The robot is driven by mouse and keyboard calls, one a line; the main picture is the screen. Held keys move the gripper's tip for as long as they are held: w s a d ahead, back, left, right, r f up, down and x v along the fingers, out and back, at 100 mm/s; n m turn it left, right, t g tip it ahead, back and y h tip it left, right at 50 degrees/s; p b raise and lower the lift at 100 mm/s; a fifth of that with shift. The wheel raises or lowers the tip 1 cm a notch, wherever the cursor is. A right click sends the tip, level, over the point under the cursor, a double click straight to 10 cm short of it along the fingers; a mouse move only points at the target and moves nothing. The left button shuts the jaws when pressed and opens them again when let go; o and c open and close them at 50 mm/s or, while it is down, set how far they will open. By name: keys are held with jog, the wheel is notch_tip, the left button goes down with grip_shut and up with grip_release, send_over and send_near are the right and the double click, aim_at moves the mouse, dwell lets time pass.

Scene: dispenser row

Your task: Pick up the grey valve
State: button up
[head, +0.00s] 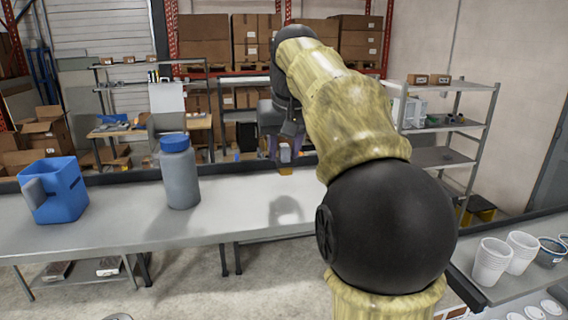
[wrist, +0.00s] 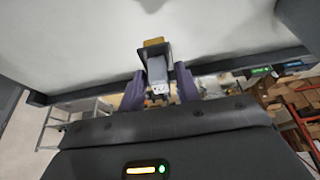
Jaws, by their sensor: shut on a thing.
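The grey valve (wrist: 157,72) is a small grey block with a dark collar and an orange-brown end. In the wrist view it sits between the two purple fingers of my gripper (wrist: 160,88), which is shut on it. In the head view my gripper (head: 284,143) hangs near the back edge of the long grey counter (head: 240,210). The valve's orange part (head: 285,154) shows there, partly covered by my gripper. A shadow of my gripper falls on the counter nearer the front; I cannot tell the exact height of the valve.
A blue jug (head: 62,190) and a grey bottle with a blue lid (head: 179,175) stand on the counter to the left. White cups (head: 491,262) stand on a surface at the lower right. The counter's middle is clear. Shelves and boxes lie beyond.

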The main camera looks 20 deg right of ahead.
aim_at(283, 145)
jog(key=shift+r, duration=2.85)
jog(key=shift+a, duration=0.15)
